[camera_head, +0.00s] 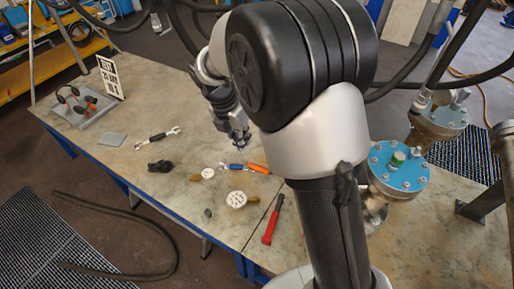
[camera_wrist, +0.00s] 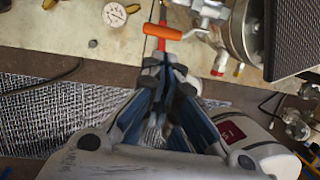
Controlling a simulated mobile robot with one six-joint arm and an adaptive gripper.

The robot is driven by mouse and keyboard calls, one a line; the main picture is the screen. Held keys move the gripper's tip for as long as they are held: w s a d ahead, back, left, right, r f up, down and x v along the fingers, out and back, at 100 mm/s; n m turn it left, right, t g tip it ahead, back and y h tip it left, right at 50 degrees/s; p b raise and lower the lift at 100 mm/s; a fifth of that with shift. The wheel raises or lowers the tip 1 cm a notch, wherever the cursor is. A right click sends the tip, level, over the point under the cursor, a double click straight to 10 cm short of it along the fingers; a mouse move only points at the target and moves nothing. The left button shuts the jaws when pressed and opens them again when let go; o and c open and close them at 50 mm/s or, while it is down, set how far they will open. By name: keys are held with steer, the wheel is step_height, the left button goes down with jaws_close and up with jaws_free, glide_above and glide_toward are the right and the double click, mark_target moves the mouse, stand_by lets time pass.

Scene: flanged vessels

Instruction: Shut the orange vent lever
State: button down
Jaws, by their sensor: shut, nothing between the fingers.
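An orange lever (camera_wrist: 163,31) shows in the wrist view as a short bar. Its right end meets a silver valve fitting (camera_wrist: 203,30) beside a round vessel flange. My gripper (camera_wrist: 166,67) is shut and empty, with its fingertips just below the lever in the picture. A gap seems to show between them; I cannot tell the depth. In the head view my gripper (camera_head: 240,142) is over the table, partly behind my arm. I cannot make out the lever on the vessel there, as my arm hides part of that area.
A vessel with a blue flange (camera_head: 398,170) and another vessel (camera_head: 440,122) stand at the right. A red-handled tool (camera_head: 272,222), a gauge (camera_head: 237,199) and a wrench (camera_head: 160,138) lie on the table. A tray (camera_head: 85,108) and sign (camera_head: 110,77) are at the left.

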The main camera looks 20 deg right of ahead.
mark_target(253, 165)
steer(key=b+x, duration=0.3)
steer(key=x, duration=1.1)
steer(key=shift+a, duration=0.1)
